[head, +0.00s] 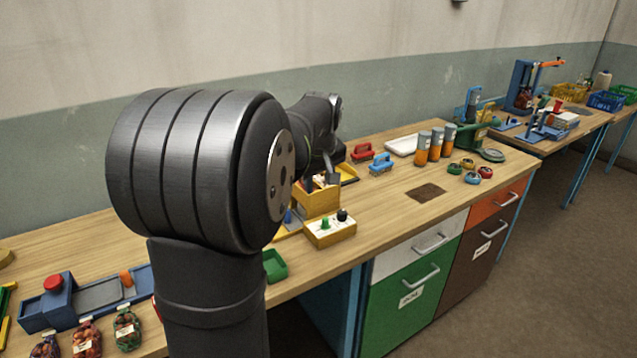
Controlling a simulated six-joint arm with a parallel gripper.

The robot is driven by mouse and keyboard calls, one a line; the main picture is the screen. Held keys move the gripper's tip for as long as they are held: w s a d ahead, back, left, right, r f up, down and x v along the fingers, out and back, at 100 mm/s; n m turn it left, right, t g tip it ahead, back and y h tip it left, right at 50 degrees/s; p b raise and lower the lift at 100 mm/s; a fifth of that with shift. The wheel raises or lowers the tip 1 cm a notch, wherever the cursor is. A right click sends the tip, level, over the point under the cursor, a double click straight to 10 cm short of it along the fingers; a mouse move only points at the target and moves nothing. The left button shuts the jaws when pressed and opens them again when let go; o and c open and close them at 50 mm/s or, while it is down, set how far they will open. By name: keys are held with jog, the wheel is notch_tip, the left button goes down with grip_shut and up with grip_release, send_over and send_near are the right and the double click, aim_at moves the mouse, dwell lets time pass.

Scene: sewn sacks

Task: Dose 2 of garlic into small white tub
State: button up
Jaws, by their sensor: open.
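My gripper (333,179) is small and partly hidden by my own arm. It points down over the middle of the bench, just above a yellow box (318,203) with small items in it. Its fingers are apart, and I see nothing held between them. I cannot pick out garlic for certain. Several net bags (127,328) with reddish-brown contents stand at the lower left, too small to name. I cannot make out a small white tub for certain; a shallow white tray (402,145) lies at the back of the bench.
A yellow-sided box with green and black knobs (330,233) stands near the front edge. Orange-filled cylinders (435,146), red (361,153) and blue (381,163) handled items, and small round pots (470,171) stand to the right. The wooden top (395,205) around the dark patch is clear.

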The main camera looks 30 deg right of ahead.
aim_at(328, 218)
jog(key=shift+w+d+n+g+y, duration=1.15)
jog(key=shift+w+d+g, duration=0.75)
jog(key=shift+w, duration=0.9)
jog(key=f, duration=1.7)
jog(key=shift+s+d, duration=0.2)
jog(key=shift+s, duration=0.05)
jog(key=shift+d+f, duration=0.2)
jog(key=shift+d, duration=1.05)
jog(key=shift+a, duration=0.15)
jog(key=shift+c, duration=0.8)
jog(key=shift+o, duration=0.8)
jog(key=a, duration=0.2)
jog(key=shift+a, duration=0.3)
notch_tip(328, 218, up, 17)
jog(key=s+a+m+t+h, duration=0.2)
jog(key=s+a+t, duration=0.2)
jog(key=s, duration=0.2)
jog(key=shift+a+r+m, duration=0.15)
jog(key=shift+a+m, duration=0.15)
jog(key=shift+m, duration=0.05)
